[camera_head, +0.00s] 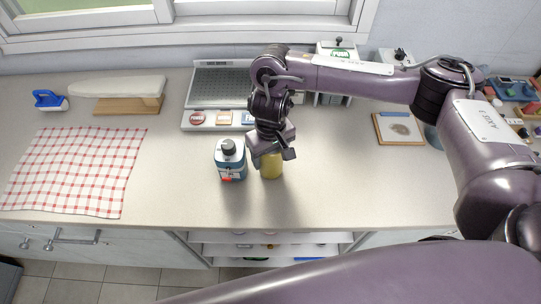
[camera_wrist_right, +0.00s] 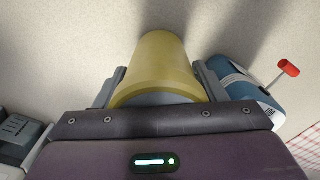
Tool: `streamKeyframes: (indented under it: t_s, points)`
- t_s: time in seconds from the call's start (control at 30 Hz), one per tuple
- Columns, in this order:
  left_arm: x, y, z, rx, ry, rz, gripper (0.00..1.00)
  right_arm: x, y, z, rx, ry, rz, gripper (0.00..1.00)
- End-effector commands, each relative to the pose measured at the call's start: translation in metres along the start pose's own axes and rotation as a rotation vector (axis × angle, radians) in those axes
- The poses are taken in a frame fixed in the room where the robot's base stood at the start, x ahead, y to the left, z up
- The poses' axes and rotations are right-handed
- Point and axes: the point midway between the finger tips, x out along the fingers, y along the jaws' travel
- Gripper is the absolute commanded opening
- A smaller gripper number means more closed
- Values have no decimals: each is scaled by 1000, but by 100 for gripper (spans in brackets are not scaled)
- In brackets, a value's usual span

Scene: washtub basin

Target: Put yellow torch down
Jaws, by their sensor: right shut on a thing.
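The yellow torch (camera_head: 271,166) is upright at the counter's middle, in my right gripper (camera_head: 271,157). In the right wrist view the yellow torch (camera_wrist_right: 155,65) sits between the two fingers of my right gripper (camera_wrist_right: 158,85), which are shut on it. Its lower end is at or just above the counter; I cannot tell whether it touches. My left gripper is not in view.
A red checked cloth (camera_head: 75,170) lies at the left. The counter (camera_head: 340,185) is clear to the right of the torch.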

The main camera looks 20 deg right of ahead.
Motion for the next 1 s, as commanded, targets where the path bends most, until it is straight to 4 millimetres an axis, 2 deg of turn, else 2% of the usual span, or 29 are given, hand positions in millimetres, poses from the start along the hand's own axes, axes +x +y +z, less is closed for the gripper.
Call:
streamKeyframes:
  t_s: [0.1,0.43,0.47,0.6,0.87,1.0]
  points:
    - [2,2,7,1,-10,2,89,6,0,0,0,1,-1,33]
    - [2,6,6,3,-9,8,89,8,0,0,0,1,0,33]
    - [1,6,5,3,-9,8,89,8,0,0,0,1,0,68]
    - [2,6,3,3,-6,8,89,8,0,0,0,1,0,86]
    - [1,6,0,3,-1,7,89,8,0,0,-1,1,0,86]
    - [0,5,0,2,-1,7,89,-2,0,-1,-2,4,0,86]
